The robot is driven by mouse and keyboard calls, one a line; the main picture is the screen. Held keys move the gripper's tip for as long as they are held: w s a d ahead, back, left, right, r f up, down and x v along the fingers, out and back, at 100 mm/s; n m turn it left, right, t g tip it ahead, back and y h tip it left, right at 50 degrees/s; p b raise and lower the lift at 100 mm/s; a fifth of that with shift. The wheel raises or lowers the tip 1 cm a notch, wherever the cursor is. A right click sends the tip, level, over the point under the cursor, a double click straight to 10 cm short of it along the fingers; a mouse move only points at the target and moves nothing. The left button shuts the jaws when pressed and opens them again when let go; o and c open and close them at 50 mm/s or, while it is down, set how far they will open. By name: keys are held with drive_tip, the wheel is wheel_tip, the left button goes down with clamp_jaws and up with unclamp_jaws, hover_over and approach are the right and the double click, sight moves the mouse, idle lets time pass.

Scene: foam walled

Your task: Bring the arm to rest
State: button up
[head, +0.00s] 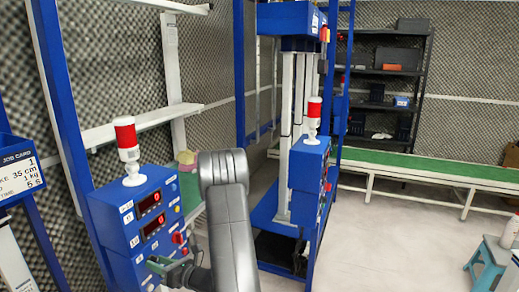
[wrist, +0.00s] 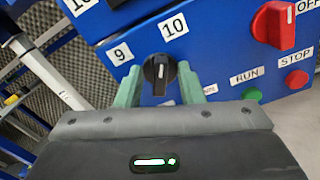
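My gripper (wrist: 160,76) is open in the wrist view. Its two green fingers stand on either side of a black rotary knob (wrist: 160,70) on the blue control panel, with a visible gap to the knob on each side. Labels 9 and 10 sit above the knob. In the head view my gripper (head: 168,265) is at the lower front of the left blue control box (head: 128,222), partly hidden by my grey arm. How near the fingers are to the panel face is hard to tell.
A red-and-white beacon (head: 127,150) stands on the left box. A red selector (wrist: 275,24) and a red STOP button (wrist: 297,80) are right of the knob. A blue press frame (head: 308,165) and green conveyor (head: 430,167) stand farther right.

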drive_tip(key=d+n, duration=0.1)
drive_tip(key=n, duration=0.2)
drive_tip(key=s+d+n+p, duration=0.1)
drive_tip(key=n, duration=0.3)
drive_tip(key=s+d+n+p, duration=0.1)
drive_tip(key=n, duration=0.2)
drive_tip(key=shift+d, duration=0.25)
idle(0.4)
drive_tip(key=shift+w, duration=0.1)
